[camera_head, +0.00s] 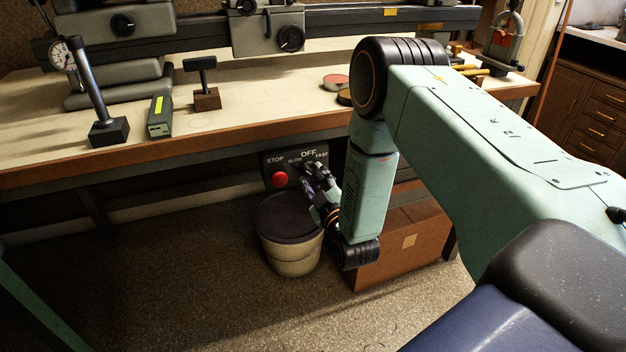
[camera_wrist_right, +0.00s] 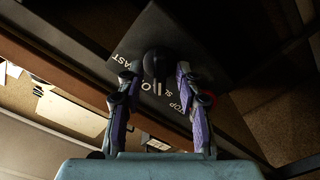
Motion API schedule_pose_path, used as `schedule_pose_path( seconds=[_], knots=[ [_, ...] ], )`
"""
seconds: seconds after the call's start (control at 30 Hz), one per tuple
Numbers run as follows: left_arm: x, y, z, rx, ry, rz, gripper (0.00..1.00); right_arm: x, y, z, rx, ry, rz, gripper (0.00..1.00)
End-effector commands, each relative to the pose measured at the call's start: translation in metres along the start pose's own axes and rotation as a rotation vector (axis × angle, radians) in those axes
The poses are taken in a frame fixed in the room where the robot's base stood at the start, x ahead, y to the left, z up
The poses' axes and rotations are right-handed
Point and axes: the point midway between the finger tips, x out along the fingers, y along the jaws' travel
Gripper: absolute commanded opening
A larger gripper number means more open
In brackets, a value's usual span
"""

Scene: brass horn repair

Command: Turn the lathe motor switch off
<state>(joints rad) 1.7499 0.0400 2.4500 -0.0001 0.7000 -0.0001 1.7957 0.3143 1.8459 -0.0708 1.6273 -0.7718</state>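The lathe motor switch panel (camera_head: 268,160) is a dark box under the bench's front edge, lettered STOP, SLOW, OFF and FAST. A red stop button (camera_head: 279,179) sits at its left. In the right wrist view, the black switch knob (camera_wrist_right: 157,64) stands on the panel (camera_wrist_right: 200,30). My right gripper (camera_head: 314,169) reaches the panel from the front. In the wrist view its two fingers (camera_wrist_right: 157,72) are apart, one on each side of the knob, with narrow gaps. Which label the knob points to is unclear. My left gripper is out of view.
The workbench (camera_head: 230,130) overhangs the panel and carries the lathe, a dial gauge stand (camera_head: 108,130) and small tools. A round stool or bin (camera_head: 290,245) stands below the panel. A brown box (camera_head: 405,255) is right of it.

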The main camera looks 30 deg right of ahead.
Motion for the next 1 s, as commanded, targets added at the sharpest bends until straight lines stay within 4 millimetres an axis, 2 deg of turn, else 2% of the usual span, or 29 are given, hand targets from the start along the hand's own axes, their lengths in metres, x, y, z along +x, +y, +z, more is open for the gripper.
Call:
schedule_pose_path(
  seconds=[0.13,0.37,0.8,1.0],
  knots=[
    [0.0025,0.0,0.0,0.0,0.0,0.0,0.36,0.0089,-0.0003,-0.0002,0.0,0.0,0.0,0.36],
    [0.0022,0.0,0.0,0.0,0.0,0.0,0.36,0.0107,-0.0002,-0.0006,0.0,0.0,-0.001,0.36],
    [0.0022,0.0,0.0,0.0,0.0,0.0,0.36,0.0103,-0.0003,-0.0004,0.0,0.0,-0.001,0.0],
    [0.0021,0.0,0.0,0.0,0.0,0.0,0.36,0.0102,-0.0003,-0.0004,0.0,0.0,-0.001,0.0]
  ],
)
